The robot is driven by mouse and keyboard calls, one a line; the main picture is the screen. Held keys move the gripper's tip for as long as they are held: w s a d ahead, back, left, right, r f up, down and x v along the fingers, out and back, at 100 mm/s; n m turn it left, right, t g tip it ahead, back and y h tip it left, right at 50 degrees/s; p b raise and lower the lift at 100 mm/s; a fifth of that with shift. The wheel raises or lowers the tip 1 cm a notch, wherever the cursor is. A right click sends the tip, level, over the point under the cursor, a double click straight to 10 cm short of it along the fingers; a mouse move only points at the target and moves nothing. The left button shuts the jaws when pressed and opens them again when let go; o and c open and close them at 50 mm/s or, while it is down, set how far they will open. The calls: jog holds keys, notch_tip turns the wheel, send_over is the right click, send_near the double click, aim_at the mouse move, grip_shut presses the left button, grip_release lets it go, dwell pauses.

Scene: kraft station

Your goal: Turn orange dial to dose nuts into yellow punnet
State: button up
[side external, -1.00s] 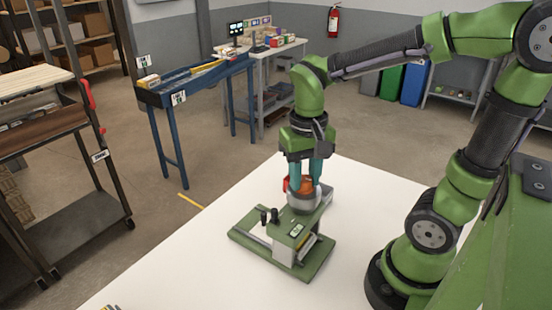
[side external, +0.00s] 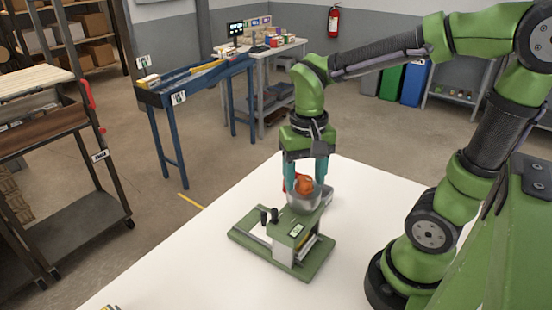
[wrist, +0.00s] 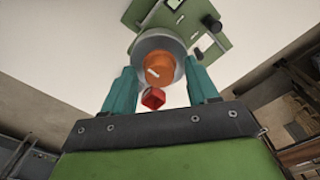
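The orange dial (side external: 304,185) sits at the mouth of a grey, round, bowl-like part on top of the green dispenser (side external: 314,266). In the wrist view the dial (wrist: 158,70) shows a pale mark on its face. My gripper (side external: 306,186) points down over it, its teal fingers spread on either side of the dial. In the wrist view my gripper (wrist: 161,70) shows gaps between fingers and dial, so it is open and holds nothing. Something yellowish shows under the dispenser's top; I cannot tell whether it is the punnet. No nuts are clearly visible.
A small red block-like thing (wrist: 153,97) is beside the bowl-like part. A blue-framed bench (side external: 190,90) and dark shelving are well away from the table.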

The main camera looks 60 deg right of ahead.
notch_tip(320, 180, up, 17)
dwell(0.6)
jog(key=shift+f, duration=0.1)
jog(key=n+t+y, duration=0.2)
jog(key=n+t, duration=0.2)
jog(key=t, duration=0.3)
send_over(305, 197)
jog(key=f, duration=1)
jog(key=shift+w+d+f, duration=0.2)
jog(key=shift+f, duration=0.2)
jog(key=shift+s, duration=0.2)
jog(key=shift+a+r, duration=0.1)
jog(key=shift+r, duration=0.05)
